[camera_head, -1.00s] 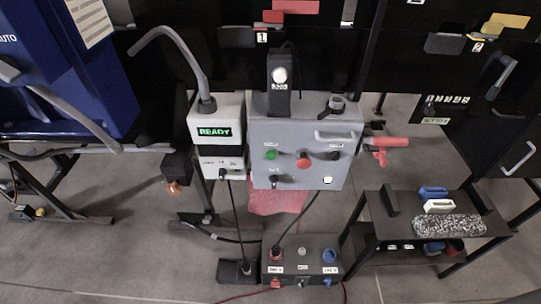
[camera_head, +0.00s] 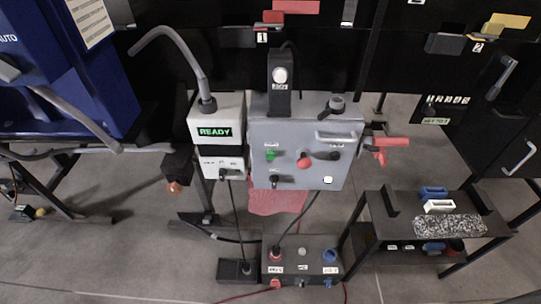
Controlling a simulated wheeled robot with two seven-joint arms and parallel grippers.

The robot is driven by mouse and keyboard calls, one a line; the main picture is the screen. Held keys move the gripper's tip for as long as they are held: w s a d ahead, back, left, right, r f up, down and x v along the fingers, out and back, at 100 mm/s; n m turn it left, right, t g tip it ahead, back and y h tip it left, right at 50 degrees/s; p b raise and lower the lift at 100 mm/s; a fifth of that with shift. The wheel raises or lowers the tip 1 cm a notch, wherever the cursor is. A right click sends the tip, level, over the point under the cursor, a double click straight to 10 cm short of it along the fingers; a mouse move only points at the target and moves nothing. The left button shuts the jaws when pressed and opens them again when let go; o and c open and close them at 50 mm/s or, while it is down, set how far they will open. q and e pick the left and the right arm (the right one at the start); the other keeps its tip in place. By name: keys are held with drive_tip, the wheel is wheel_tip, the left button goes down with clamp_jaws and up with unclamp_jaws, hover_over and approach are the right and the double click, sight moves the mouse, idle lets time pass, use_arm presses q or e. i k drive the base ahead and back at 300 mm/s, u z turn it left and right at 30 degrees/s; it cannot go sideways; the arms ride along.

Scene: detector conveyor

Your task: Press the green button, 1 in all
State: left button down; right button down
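The green button (camera_head: 271,155) is a small round button on the left of the front face of the grey control box (camera_head: 259,128), in the middle of the view. A red mushroom button (camera_head: 304,161) sits to its right, with a black knob (camera_head: 334,155) further right. Nothing covers the green button. Neither of my grippers shows in the head view.
A white unit with a READY display (camera_head: 215,132) and a grey hose stands left of the box. A second box (camera_head: 303,254) with several buttons lies below. A black shelf (camera_head: 385,229) with small items stands right. A blue machine (camera_head: 75,75) is at left.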

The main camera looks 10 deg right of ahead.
sight(272, 154)
drive_tip(key=z, duration=0.65)
drive_tip(key=k, duration=0.35)
drive_tip(key=u, duration=1.6)
